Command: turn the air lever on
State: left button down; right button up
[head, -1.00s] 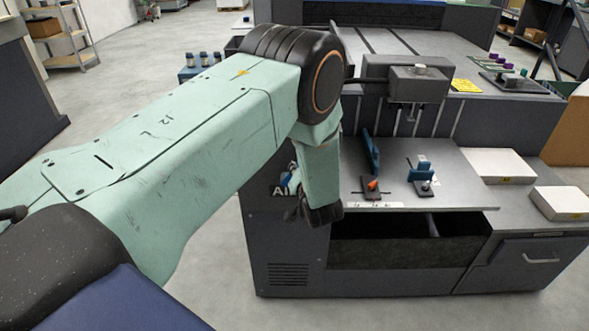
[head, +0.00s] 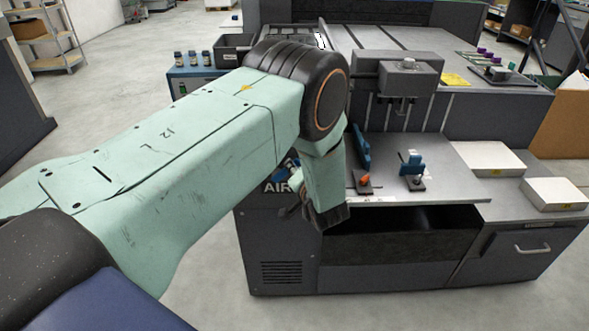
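The air lever is mostly hidden by my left arm; a blue piece (head: 289,167), perhaps part of it, shows just above the white "AIR" lettering (head: 277,187) on the dark machine's left front corner. My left arm comes in from the left, and its wrist hangs down in front of this corner. My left gripper (head: 303,211) is beside and just below the lettering. Its dark fingers are small and partly hidden, so I cannot tell whether they are open or touch the lever. My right gripper is not in view.
The machine's grey table (head: 440,165) carries a small orange-tipped lever (head: 364,180) and a blue clamp-like part (head: 412,166). White paper stacks (head: 488,158) lie to the right. A blue cabinet with small bottles (head: 192,75) stands behind my arm.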

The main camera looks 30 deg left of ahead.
pick_arm(q)
jog(key=c, duration=1.2)
grip_release()
jog(key=shift+w, duration=0.1)
jog(key=v, duration=0.7)
jog(key=shift+d, duration=0.2)
jog(key=shift+s+r, duration=0.15)
jog(key=shift+s, duration=0.1)
